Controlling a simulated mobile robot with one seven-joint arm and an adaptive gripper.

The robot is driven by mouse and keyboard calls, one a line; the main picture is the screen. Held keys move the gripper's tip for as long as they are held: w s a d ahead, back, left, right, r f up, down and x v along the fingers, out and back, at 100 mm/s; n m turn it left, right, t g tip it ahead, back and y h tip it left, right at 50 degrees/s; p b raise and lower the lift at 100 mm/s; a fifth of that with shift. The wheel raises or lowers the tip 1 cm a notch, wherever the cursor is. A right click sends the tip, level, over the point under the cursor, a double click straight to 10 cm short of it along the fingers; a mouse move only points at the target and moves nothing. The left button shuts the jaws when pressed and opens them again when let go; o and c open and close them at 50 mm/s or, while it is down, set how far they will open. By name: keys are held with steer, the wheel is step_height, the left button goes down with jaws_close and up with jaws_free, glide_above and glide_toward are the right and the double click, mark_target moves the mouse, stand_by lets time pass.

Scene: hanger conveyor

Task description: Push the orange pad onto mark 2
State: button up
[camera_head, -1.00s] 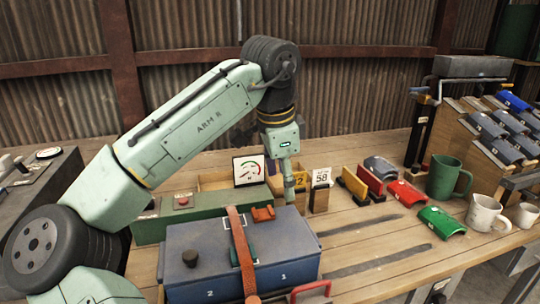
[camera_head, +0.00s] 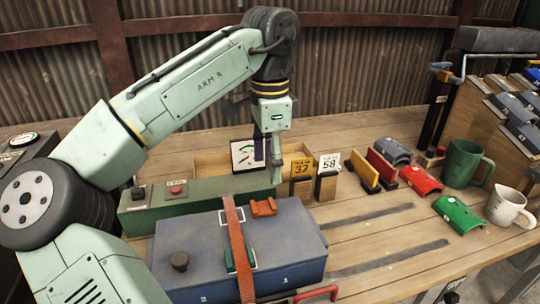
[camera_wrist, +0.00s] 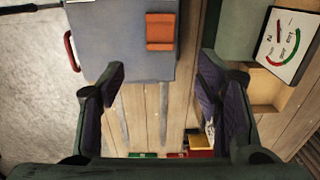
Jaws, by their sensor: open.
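The orange pad (camera_head: 263,207) lies on the lid of the blue-grey box (camera_head: 295,235), near its back edge and right of the brown strap (camera_head: 237,230). It also shows in the wrist view (camera_wrist: 160,30). White outlines mark the lid; one white outline (camera_head: 232,213) is partly under the strap, another surrounds a green pad (camera_head: 230,260). Digits 2 and 1 are on the box front; which outline is mark 2 I cannot tell. My gripper (camera_head: 275,172) is open and empty, pointing down behind and above the box. Its spread fingers show in the wrist view (camera_wrist: 162,85), apart from the pad.
A green control box (camera_head: 150,215) with a red button stands left of the gripper. Coloured curved pieces and mugs are at right.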

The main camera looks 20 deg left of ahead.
mark_target(270, 203)
step_height(270, 203, down, 10)
steer(key=shift+f+p, duration=0.1)
steer(key=shift+p, duration=0.4)
steer(key=shift+c, duration=0.5)
steer(key=c, duration=1.1)
